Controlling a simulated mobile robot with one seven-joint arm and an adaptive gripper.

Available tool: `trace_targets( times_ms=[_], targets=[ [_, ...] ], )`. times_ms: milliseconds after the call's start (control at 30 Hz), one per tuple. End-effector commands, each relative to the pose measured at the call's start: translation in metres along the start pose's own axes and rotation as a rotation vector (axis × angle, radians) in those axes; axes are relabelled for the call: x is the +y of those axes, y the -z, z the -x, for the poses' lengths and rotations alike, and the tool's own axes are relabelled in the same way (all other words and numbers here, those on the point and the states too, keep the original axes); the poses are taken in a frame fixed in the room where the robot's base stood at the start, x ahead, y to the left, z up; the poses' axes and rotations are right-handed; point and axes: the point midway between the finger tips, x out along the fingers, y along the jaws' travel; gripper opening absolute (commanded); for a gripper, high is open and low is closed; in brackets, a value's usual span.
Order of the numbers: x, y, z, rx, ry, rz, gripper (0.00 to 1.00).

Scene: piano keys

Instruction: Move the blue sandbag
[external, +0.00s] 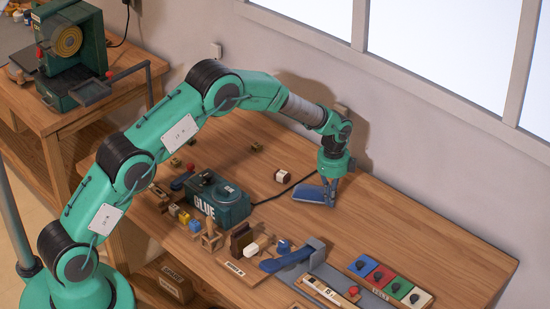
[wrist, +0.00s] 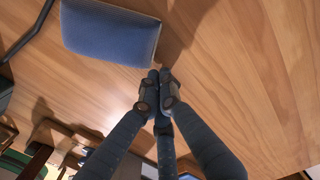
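The blue sandbag (external: 312,195) lies on the wooden table below my wrist, near the wall. In the wrist view the sandbag (wrist: 108,32) is a padded blue block at the upper left, cut off by the top edge. My gripper (external: 331,190) is low over the table at the bag's right side. In the wrist view the dark fingertips of my gripper (wrist: 159,82) are together, just beyond the bag's near right corner. No fabric shows between them. Whether a fingertip touches the bag is unclear.
A green GLUE machine (external: 218,201) stands left of the bag, with a black cable (external: 285,192) running toward it. A small white-and-brown block (external: 282,175) lies nearby. A tray of coloured squares (external: 388,280) sits at the front right. The table's right part (external: 430,235) is clear.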

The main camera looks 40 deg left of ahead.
Motion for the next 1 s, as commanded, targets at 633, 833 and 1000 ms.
trace_targets(
  times_ms=[633,833,1000],
  targets=[
    [-0.001,0.039,0.046,0.001,0.003,0.0,0.0],
    [-0.001,0.039,0.078,0.0,0.003,0.0,0.0],
    [0.0,0.039,0.093,0.0,0.0,0.0,0.0]
  ],
)
